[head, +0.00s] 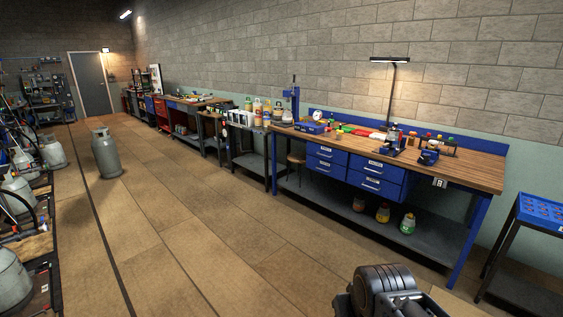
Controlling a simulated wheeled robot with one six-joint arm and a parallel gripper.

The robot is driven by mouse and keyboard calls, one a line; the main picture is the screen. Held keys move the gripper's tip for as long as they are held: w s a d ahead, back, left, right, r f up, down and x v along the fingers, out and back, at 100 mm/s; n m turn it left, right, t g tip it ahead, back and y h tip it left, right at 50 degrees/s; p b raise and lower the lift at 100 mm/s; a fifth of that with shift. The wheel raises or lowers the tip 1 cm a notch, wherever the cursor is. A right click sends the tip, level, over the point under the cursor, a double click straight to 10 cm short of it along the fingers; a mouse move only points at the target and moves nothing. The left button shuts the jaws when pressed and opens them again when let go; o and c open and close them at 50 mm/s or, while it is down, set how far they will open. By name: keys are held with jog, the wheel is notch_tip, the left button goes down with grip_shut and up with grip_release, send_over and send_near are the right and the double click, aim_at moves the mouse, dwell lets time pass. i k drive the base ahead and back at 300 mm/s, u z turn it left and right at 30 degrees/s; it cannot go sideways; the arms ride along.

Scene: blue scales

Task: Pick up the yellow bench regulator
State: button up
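A long workbench with a wooden top (455,170) and blue drawers stands against the wall at right. Many small items lie on it, some with yellow parts, but they are too small for me to tell which is the yellow bench regulator. The dark end of my arm with my gripper (408,304) shows at the bottom edge, right of centre. It is over the floor in front of the bench, well apart from the items on top. Its fingers are cut off or unclear, and I see nothing held.
A grey gas cylinder (105,153) stands on the open floor at left. Several cylinders line the left edge. A blue-topped stand (542,212) is at the right edge. A stool (296,158) is by the bench. The floor (190,225) in the middle is clear.

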aim_at(339, 133)
jog(key=u, duration=0.4)
jog(key=i, duration=4.55)
jog(key=z, duration=1.25)
jog(key=i, duration=1.4)
jog(key=z, duration=0.5)
